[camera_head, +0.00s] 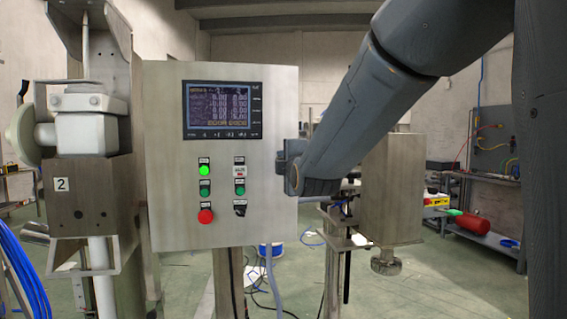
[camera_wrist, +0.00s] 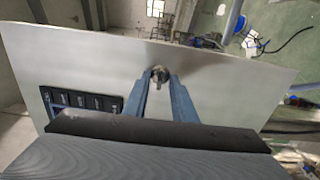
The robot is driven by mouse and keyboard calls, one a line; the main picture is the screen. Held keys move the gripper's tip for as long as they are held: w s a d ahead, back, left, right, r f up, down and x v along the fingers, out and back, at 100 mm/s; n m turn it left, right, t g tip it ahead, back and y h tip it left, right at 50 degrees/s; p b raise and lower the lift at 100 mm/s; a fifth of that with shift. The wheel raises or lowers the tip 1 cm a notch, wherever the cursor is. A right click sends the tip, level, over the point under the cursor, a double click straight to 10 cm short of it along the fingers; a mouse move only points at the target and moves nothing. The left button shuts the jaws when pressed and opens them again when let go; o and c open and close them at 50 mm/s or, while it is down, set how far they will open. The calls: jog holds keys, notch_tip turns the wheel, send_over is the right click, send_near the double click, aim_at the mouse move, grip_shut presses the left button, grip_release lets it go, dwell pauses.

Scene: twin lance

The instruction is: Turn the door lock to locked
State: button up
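The door lock (camera_wrist: 160,73) is a small round metal fitting with a short tab, on the front face of a steel control cabinet (camera_head: 170,160). It shows in the wrist view near the cabinet door's edge, between and just beyond my fingertips. My gripper (camera_wrist: 159,82) has its two blue-grey fingers apart, one on each side of the lock, with a visible gap. I cannot tell whether either finger touches it. In the head view my gripper (camera_head: 288,168) is at the cabinet's right edge and hides the lock.
The cabinet front carries a display (camera_head: 222,109), a lit green lamp (camera_head: 204,170), green buttons and a red button (camera_head: 205,216). A steel machine (camera_head: 95,200) stands close on the left. A workbench (camera_head: 465,180) is at the far right. Cables lie on the floor.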

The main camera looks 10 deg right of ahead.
jog(key=shift+s, duration=0.1)
jog(key=s+b, duration=0.1)
jog(key=s, duration=0.6)
jog(key=shift+s, duration=0.3)
jog(key=shift+f, duration=0.15)
